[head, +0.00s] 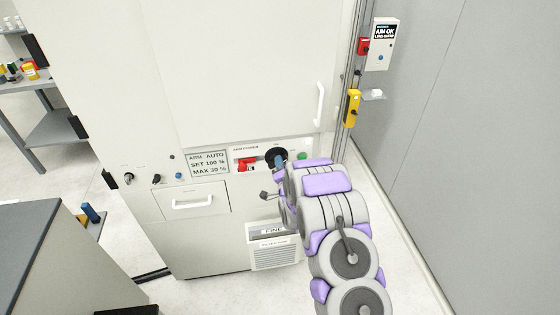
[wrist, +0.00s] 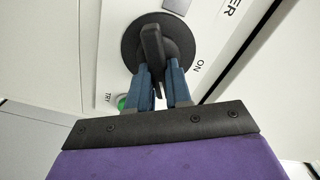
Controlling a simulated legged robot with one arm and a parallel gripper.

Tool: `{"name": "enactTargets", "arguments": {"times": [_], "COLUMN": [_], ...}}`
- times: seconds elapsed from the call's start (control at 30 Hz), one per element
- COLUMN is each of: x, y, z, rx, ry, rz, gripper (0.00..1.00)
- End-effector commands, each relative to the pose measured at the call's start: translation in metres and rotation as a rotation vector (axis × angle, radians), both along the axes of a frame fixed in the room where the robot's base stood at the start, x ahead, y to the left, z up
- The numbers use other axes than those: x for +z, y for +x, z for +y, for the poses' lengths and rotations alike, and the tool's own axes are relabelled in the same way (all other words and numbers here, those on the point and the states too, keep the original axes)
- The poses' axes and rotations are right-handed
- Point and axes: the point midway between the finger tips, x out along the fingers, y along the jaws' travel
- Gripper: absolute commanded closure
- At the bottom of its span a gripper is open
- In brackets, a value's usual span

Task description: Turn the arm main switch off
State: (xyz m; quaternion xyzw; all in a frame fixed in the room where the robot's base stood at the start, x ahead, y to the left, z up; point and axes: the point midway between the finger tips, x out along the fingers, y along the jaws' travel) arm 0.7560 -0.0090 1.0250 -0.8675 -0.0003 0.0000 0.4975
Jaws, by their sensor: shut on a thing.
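The arm main switch is a black rotary knob (wrist: 152,48) on a round black base, set in the cabinet's front panel under the ARM POWER label. In the wrist view its handle stands between the blue fingers of my gripper (wrist: 160,80), which are shut on it. An ON mark (wrist: 196,67) shows to the right of the knob. In the head view the black switch (head: 274,156) is partly hidden behind my gripper (head: 281,168), and its handle direction cannot be read there.
A red part (head: 247,164) sits left of the switch, and a green button (head: 302,156) right of it. A drawer (head: 192,202) and a FINE-labelled box (head: 274,250) are below. A grey wall (head: 460,150) stands at right.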

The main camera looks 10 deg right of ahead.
Motion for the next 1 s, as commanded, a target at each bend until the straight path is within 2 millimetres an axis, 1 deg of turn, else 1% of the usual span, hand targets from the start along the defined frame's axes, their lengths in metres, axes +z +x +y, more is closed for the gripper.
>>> {"name": "enactTargets", "arguments": {"times": [0.2,0.5,0.73,1.0], "x": [-0.0046,-0.0084,-0.0085,-0.0089], "y": [0.0,0.0001,0.0002,0.0001], "z": [-0.0018,-0.0028,-0.003,-0.0036], "rx": [-0.003,-0.003,-0.003,-0.004], "ry": [0.198,0.412,0.506,0.544], "rz": [0.002,0.002,0.002,0.004], "gripper": [1.0,1.0,1.0,1.0]}}
